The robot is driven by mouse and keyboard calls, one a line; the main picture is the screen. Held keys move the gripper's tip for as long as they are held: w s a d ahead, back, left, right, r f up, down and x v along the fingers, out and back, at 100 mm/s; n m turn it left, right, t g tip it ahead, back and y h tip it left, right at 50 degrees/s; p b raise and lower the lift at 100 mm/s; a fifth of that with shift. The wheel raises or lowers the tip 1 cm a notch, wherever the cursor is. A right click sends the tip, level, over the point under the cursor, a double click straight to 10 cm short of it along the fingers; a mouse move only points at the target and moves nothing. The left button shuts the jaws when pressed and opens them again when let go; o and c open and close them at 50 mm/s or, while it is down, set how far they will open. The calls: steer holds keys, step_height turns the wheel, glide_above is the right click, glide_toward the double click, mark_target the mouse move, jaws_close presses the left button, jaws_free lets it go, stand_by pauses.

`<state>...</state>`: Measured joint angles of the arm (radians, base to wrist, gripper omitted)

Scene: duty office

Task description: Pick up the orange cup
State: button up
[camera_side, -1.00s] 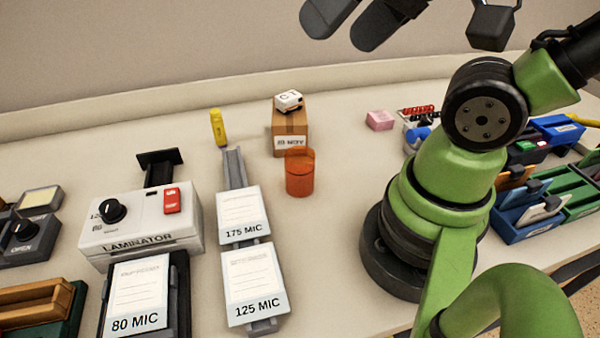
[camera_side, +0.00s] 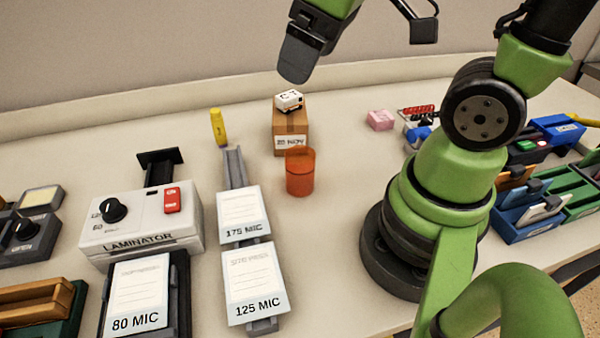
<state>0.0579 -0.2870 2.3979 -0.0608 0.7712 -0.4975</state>
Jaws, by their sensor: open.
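The orange cup (camera_side: 300,174) is translucent and stands upright on the pale table, just in front of a small cardboard box. My gripper (camera_side: 299,58) is at the top of the picture, raised well above and behind the cup in the view, and not touching it. It is open, and its dark fingers overlap, so the gap between them is hidden. Nothing shows in it.
The cardboard box (camera_side: 291,133) carries a small white block (camera_side: 289,100) behind the cup. A yellow marker (camera_side: 218,127), grey stand with cards (camera_side: 243,216) and laminator (camera_side: 142,224) are to the left. A pink block (camera_side: 380,120) is to the right. Table around the cup's front and right is clear.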

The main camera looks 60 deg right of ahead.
steer(key=w+d+f+n+g, duration=0.35)
steer(key=f+n, duration=0.35)
steer(key=f, duration=0.3)
steer(key=n, duration=0.2)
glide_toward(300, 158)
steer(key=a+f, duration=0.2)
steer(key=a, duration=0.1)
steer(key=shift+g+h, duration=0.4)
steer(key=shift+g, duration=0.05)
steer(key=shift+s+d+f, duration=0.1)
steer(key=shift+s+f, duration=0.05)
steer(key=shift+f, duration=1.35)
steer(key=shift+s+f, duration=0.1)
steer(key=shift+f, duration=1.4)
steer(key=c, duration=1)
